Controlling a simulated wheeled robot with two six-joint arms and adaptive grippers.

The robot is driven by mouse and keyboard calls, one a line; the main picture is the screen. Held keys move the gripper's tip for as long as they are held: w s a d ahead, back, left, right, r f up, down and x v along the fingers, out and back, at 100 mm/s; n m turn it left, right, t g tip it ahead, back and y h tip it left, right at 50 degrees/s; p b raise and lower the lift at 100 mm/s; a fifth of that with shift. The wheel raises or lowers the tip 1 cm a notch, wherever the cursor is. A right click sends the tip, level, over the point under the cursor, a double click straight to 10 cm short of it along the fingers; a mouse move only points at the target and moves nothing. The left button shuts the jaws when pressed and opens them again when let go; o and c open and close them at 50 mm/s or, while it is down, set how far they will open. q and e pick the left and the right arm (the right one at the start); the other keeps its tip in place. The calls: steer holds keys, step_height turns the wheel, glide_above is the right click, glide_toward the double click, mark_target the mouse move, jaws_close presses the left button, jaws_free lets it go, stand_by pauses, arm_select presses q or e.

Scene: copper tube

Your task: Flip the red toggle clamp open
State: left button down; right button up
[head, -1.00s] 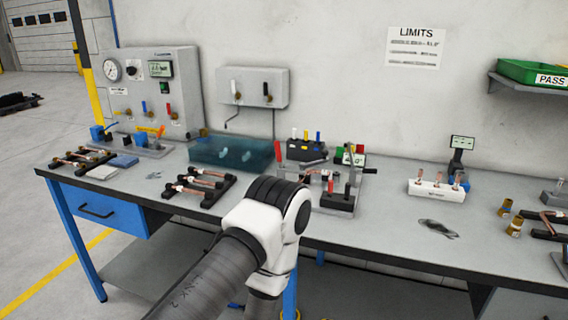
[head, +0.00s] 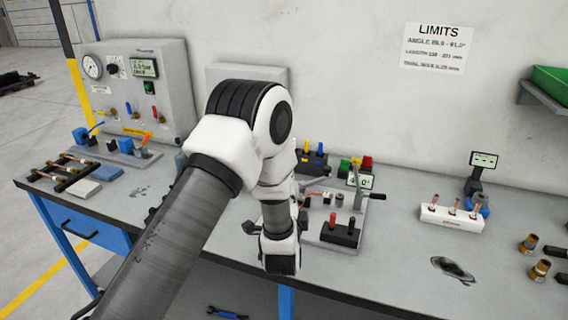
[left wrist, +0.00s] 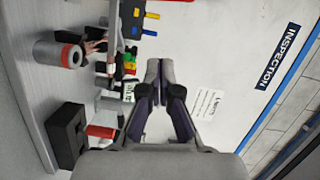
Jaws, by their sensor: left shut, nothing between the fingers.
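The red toggle clamp appears to be the small red handle (head: 333,218) at the black block (head: 341,233) on the bending fixture, just right of my left wrist in the head view. In the left wrist view a red cylinder (left wrist: 101,131) juts from the black block (left wrist: 68,137), to the lower left of my fingers. My left gripper (left wrist: 160,68) is shut and empty, apart from the handle, its tips toward the wall. In the head view my left arm hides its fingers. My right gripper is out of view.
A grey lever (head: 369,195) with a dark grip stands on the fixture. A white tube holder (head: 451,218) and brass fittings (head: 540,268) are to the right. A gauge panel (head: 140,92) is at the left. The bench front right of the fixture (head: 395,262) is mostly clear.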

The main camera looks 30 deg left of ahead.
arm_select(q)
steer(key=s+d+r, duration=0.1)
steer(key=s+r, duration=0.2)
steer(key=s, duration=0.1)
steer(key=w+a+f+p, duration=0.2)
steer(key=w+a+p, duration=0.3)
steer(key=w+a, duration=0.3)
steer(key=shift+w+a, duration=0.15)
steer(key=shift+w, duration=0.6)
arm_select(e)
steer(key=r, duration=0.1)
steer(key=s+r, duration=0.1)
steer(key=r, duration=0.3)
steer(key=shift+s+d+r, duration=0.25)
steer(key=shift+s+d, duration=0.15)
arm_select(q)
steer(key=shift+w+a+f, duration=0.1)
steer(key=shift+f, duration=0.05)
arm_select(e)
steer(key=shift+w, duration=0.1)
